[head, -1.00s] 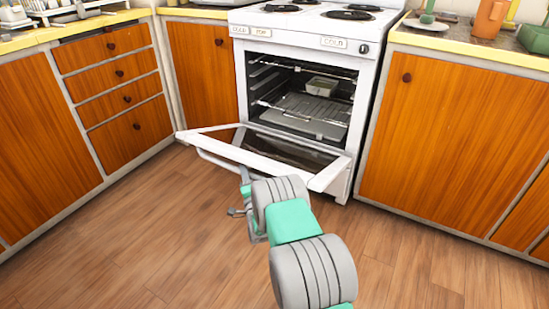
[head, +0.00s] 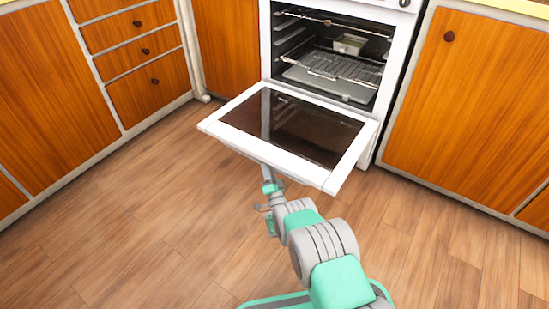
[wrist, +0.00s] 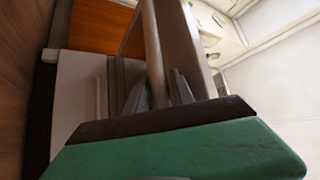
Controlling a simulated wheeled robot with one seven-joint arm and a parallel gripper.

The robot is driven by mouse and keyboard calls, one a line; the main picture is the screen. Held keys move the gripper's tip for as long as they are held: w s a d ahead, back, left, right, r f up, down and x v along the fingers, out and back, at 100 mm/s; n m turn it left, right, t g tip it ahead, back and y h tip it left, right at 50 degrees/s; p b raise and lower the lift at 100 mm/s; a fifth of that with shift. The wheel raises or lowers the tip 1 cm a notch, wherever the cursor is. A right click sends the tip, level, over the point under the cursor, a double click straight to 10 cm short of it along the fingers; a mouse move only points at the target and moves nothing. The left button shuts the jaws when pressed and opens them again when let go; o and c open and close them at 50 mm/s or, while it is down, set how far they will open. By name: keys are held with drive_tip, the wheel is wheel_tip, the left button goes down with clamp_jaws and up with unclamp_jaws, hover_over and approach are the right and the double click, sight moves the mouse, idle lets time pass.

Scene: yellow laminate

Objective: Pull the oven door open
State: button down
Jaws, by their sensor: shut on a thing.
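The white oven (head: 391,70) stands at the back with its cavity open. Its door (head: 228,126) is hinged down to nearly flat, with the dark glass facing up. My gripper (wrist: 163,92) is shut on the door's handle bar (wrist: 152,45) in the wrist view. In the head view my arm reaches to the door's front edge, and the door hides the fingertips and most of the handle.
Inside the oven are a wire rack (head: 330,66) and a small pale dish (head: 349,44). Wooden cabinets (head: 483,90) stand right of the oven, and drawers (head: 140,60) stand to the left. The wooden floor (head: 130,240) in front is clear.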

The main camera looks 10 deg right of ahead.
drive_tip(key=shift+s+a+f+y, duration=0.2)
drive_tip(key=shift+a+f+y, duration=0.15)
drive_tip(key=shift+a+y, duration=0.05)
drive_tip(key=shift+f, duration=0.1)
drive_tip(key=c, duration=1.4)
unclamp_jaws()
drive_tip(key=shift+c, duration=0.2)
drive_tip(key=shift+d, duration=0.15)
drive_tip(key=shift+s, duration=0.3)
drive_tip(key=a+p+v, duration=0.1)
drive_tip(key=p+v, duration=0.1)
drive_tip(key=v, duration=0.5)
drive_tip(key=shift+d+p, duration=0.3)
drive_tip(key=shift+d, duration=0.1)
drive_tip(key=shift+s+f, duration=0.1)
drive_tip(key=shift+f, duration=0.05)
